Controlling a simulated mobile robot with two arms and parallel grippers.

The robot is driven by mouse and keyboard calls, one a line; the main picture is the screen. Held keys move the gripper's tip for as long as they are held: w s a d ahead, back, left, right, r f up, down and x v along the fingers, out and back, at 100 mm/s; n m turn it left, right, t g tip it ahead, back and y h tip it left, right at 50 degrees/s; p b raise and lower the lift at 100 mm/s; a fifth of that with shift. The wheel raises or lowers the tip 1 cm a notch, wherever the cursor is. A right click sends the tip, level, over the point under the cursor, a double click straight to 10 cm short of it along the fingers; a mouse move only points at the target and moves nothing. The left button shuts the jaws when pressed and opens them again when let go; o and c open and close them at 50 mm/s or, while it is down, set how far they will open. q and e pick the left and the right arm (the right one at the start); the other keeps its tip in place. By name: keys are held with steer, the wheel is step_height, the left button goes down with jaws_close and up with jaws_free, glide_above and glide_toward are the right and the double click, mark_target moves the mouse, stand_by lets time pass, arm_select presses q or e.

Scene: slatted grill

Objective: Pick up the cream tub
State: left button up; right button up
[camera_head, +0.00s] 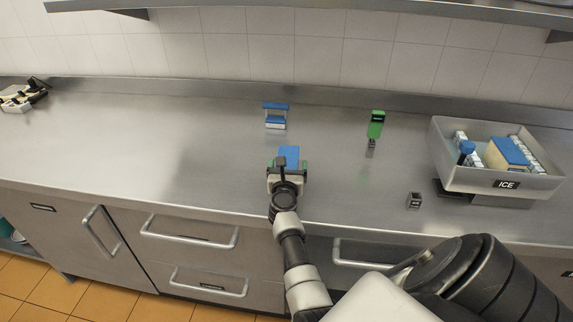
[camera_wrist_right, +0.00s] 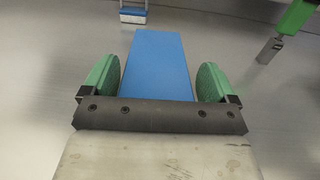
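A box-like tub with a flat blue top (camera_head: 289,153) stands on the steel counter, and I take it for the cream tub. Its blue top also shows in the right wrist view (camera_wrist_right: 161,65); its sides are hidden. My right gripper (camera_head: 287,166) is at its near end. In the right wrist view the green-padded fingers (camera_wrist_right: 160,82) are spread, one on each side of the blue top, with narrow gaps showing. Contact lower down cannot be seen. My left gripper is not in view.
A blue-and-white item (camera_head: 275,116) stands behind the tub, and a green-handled tool (camera_head: 376,125) to its right. A small dark container (camera_head: 414,200) is near the front edge. A grey ICE bin (camera_head: 535,184) holds several items, including a blue-topped cream box (camera_head: 510,152). The left counter is mostly clear.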

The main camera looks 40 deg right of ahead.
steer(key=shift+s+a+r, duration=0.1)
steer(key=shift+s+a, duration=0.05)
steer(key=c, duration=0.5)
steer(key=shift+c, duration=1.1)
steer(key=shift+w, duration=0.2)
steer(key=c, duration=0.4)
steer(key=shift+r+p, duration=0.35)
steer(key=shift+r, duration=0.05)
steer(key=r+p, duration=0.1)
steer(key=r, duration=0.1)
steer(key=d+r+p, duration=0.1)
steer(key=r+p, duration=0.1)
steer(key=shift+s+d+r, duration=0.15)
arm_select(q)
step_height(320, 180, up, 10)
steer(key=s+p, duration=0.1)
steer(key=p, duration=0.5)
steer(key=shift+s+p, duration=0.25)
steer(key=shift+p, duration=0.05)
arm_select(e)
steer(key=s+d+r, duration=0.3)
steer(key=d+r, duration=0.2)
steer(key=d, duration=0.5)
steer(key=shift+s+r, duration=0.35)
